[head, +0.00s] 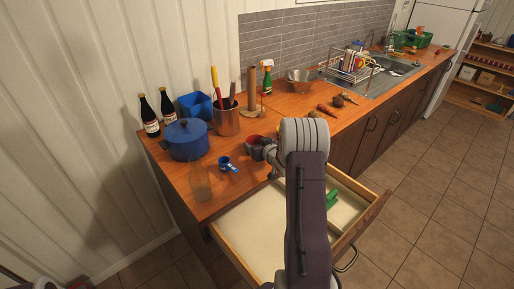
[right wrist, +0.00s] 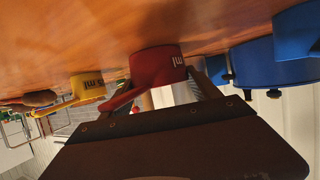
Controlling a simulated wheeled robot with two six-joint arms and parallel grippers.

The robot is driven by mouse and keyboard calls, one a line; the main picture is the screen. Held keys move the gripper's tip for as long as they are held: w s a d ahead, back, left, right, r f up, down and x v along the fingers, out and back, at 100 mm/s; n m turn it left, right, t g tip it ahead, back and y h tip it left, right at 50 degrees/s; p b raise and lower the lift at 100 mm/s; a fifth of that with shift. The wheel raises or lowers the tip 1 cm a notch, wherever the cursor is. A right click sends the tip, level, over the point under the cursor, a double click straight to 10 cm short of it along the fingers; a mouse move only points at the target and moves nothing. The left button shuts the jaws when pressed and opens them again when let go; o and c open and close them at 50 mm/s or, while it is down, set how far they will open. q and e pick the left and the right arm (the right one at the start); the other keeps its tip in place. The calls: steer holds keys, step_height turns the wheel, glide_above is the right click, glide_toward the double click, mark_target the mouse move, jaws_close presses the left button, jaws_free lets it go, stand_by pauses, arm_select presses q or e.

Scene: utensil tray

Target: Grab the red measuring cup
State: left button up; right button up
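The red measuring cup (right wrist: 157,67) is on the wooden counter, large in the right wrist view, which shows the scene upside down. Its handle points to the lower left there. In the head view only a bit of the red cup (head: 254,139) shows behind my right gripper (head: 257,153). In the wrist view the fingers of my right gripper (right wrist: 176,92) are spread apart at the cup, one near its right side. I cannot tell whether they touch it. My left gripper is not in view.
A blue measuring cup (head: 228,164) lies left of my right gripper. A yellow measuring cup (right wrist: 86,86) is on the red cup's other side. A blue pot (head: 185,140) and a utensil holder (head: 227,120) stand behind. An open drawer (head: 240,237) juts out below.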

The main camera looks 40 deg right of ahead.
step_height(320, 180, up, 18)
steer(key=p, duration=0.5)
